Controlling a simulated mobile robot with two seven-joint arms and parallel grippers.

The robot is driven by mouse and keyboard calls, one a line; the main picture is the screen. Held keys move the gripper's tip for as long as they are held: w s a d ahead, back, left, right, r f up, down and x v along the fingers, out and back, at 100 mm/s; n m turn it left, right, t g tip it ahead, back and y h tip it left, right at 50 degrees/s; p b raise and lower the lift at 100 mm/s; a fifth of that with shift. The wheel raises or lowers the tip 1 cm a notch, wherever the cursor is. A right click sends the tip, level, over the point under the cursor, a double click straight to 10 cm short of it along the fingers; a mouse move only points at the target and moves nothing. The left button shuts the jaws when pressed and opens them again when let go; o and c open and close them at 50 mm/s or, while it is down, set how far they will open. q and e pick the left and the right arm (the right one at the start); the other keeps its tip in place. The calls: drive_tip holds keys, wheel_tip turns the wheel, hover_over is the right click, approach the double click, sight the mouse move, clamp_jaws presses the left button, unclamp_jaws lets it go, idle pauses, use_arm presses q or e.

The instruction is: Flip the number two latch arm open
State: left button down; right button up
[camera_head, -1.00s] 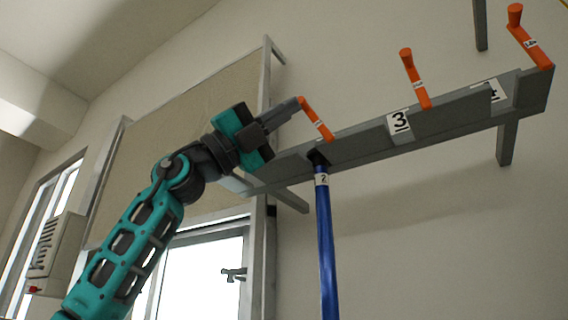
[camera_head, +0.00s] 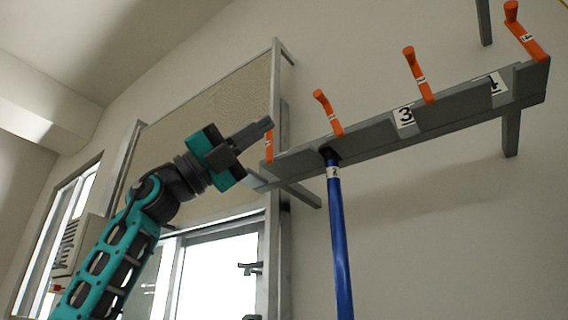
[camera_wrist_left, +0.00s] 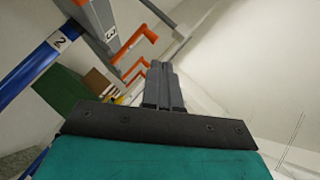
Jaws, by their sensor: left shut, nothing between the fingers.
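The number two latch arm (camera_head: 329,113) is an orange cranked lever. It stands up from the grey rack (camera_head: 375,138), leaning left, above the blue rod (camera_head: 340,240) labelled 2. In the left wrist view the rod (camera_wrist_left: 30,75) shows at left; I cannot tell for sure which lever there is number two. My left gripper (camera_head: 266,124) is shut and empty, left of and apart from the number two arm. It overlaps the first orange lever (camera_head: 270,147) in the picture; contact cannot be told. Its closed fingers (camera_wrist_left: 161,68) show in the wrist view.
Two more orange levers stand farther right along the rack, one by the 3 label (camera_head: 404,116) and one by the 4 label (camera_head: 497,83). A beige framed panel (camera_head: 210,110) and a glazed door (camera_head: 220,270) are behind my arm. The space below the rack is clear around the rod.

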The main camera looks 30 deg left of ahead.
use_arm(q)
drive_tip(key=a, duration=0.1)
drive_tip(key=s+a+f, duration=0.1)
drive_tip(key=a, duration=0.2)
drive_tip(key=shift+s+f, duration=0.2)
use_arm(e)
drive_tip(key=shift+w, duration=0.45)
use_arm(q)
drive_tip(key=shift+d, duration=0.1)
use_arm(e)
drive_tip(key=shift+s, duration=0.1)
